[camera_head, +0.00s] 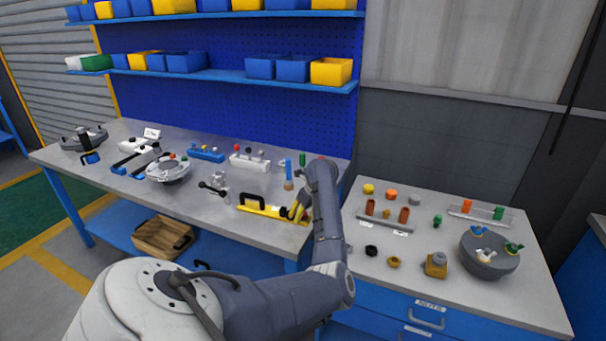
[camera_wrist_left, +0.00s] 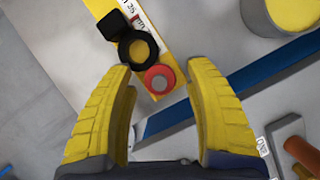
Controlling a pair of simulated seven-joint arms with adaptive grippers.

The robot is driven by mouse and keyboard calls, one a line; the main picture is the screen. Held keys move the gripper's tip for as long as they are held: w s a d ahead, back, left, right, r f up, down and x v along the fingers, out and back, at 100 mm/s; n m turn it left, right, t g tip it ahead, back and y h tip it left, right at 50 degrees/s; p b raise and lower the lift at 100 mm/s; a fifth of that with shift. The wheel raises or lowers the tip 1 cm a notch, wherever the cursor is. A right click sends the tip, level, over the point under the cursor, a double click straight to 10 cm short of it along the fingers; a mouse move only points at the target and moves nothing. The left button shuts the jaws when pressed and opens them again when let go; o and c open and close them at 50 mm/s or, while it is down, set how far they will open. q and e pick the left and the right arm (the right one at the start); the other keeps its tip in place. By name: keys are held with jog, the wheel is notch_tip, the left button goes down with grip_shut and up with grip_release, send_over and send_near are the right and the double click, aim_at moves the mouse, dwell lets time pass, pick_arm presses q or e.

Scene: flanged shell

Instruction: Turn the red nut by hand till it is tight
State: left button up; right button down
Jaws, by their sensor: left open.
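My left gripper (camera_head: 299,207) is open over the right end of a yellow bar-shaped fixture (camera_head: 264,209) on the long bench. In the left wrist view its two yellow fingers (camera_wrist_left: 160,72) stand apart with nothing held. A red ring-shaped piece with a grey centre (camera_wrist_left: 160,78) lies between and below the fingertips, apart from both; it looks like a red nut. A black ring with a yellow centre (camera_wrist_left: 138,49) sits just beyond it. A grey flanged shell (camera_head: 168,172) with small red and green parts stands farther left. My right gripper is not in view.
The right-hand table holds several nuts and a grey bowl (camera_head: 489,262). Blue shelves (camera_head: 215,75) with bins hang above the bench.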

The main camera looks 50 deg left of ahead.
pick_arm(q)
jog(key=v, duration=1.2)
jog(key=w+r+n, duration=0.2)
jog(key=w+r, duration=0.2)
jog(key=r, duration=0.1)
jog(key=s+a+f+n+g, duration=0.1)
jog(key=f, duration=0.4)
jog(key=s+a+f+n, duration=0.1)
jog(key=a+f+n, duration=0.1)
jog(key=f, duration=0.4)
jog(key=s+a+f+n+g+h, duration=0.1)
jog(key=s+a+f+n, duration=0.1)
jog(key=f, duration=0.3)
jog(key=shift+s+f+g, duration=0.1)
jog(key=shift+f+g, duration=0.1)
jog(key=shift+g, duration=0.1)
jog(key=shift+c, duration=0.4)
